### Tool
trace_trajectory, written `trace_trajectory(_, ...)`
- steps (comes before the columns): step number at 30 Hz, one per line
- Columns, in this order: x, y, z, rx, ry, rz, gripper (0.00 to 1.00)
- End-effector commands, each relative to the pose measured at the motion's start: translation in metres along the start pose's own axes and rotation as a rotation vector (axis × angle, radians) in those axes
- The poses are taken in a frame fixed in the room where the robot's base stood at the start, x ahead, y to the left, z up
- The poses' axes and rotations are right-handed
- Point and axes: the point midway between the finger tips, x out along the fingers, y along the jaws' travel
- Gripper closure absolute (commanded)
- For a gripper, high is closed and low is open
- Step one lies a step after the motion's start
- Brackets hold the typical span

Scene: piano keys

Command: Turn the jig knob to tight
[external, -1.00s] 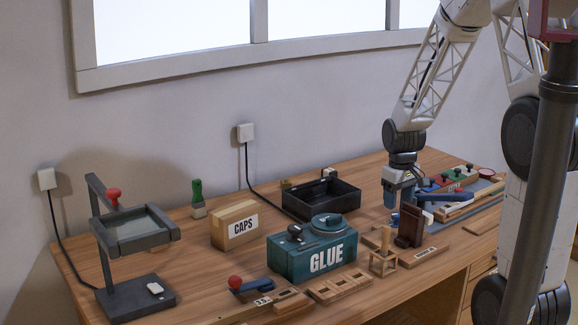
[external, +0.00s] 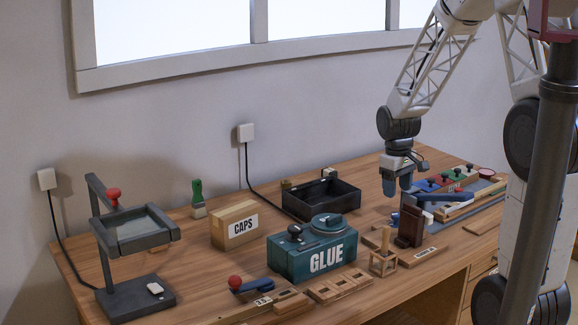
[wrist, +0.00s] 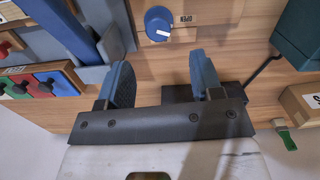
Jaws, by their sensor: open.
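A round blue knob (wrist: 158,22) with a white pointer mark shows at the top of the wrist view. A small label that seems to read OPEN (wrist: 184,18) lies to its right; no word "tight" is legible. In the external view the small blue knob (external: 396,218) is on the table, partly hidden behind the dark brown block. My gripper (external: 397,186) is open and empty above the table, over and slightly behind the knob. In the wrist view its two blue fingers (wrist: 162,78) are spread apart, with the knob beyond their tips, not between them.
A blue bar (wrist: 62,25) on a grey fixture and coloured blocks with knobs (wrist: 42,84) lie to one side. The dark brown block (external: 410,226), black tray (external: 335,208), GLUE box (external: 300,262) and CAPS box (external: 234,226) stand nearby.

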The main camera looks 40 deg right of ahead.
Motion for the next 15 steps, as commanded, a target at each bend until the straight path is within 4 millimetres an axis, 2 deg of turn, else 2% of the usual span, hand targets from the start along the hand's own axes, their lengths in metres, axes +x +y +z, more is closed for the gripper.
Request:
trace_trajectory(9,0.003,-0.008,-0.022,-0.248,-0.249,0.047,0.4)
trace_trajectory(15,0.002,-0.008,-0.027,-0.313,-0.324,0.066,0.4)
